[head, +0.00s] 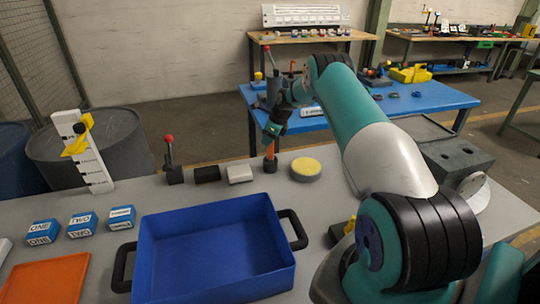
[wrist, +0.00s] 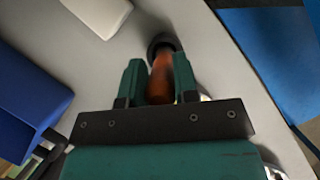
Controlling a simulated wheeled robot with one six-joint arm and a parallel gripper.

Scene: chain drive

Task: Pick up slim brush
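The slim brush has an orange-brown handle (head: 270,151) and a dark lower end. It stands upright on the grey table, between a white block and a round yellow-topped pad. In the wrist view the handle (wrist: 162,77) runs between the two green fingers of my gripper (wrist: 158,70), with its dark end beyond the fingertips. My gripper (head: 272,130) is over the brush from above in the head view, where the fingers are small and dark. The fingers lie close on both sides of the handle; whether they press on it I cannot tell.
The yellow-topped round pad (head: 306,168) is just right of the brush. A white block (head: 240,174), a black block (head: 207,174) and a red-knobbed lever (head: 171,160) stand to the left. A blue tray (head: 215,285) with black handles is in front. A blue table (head: 430,97) stands behind.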

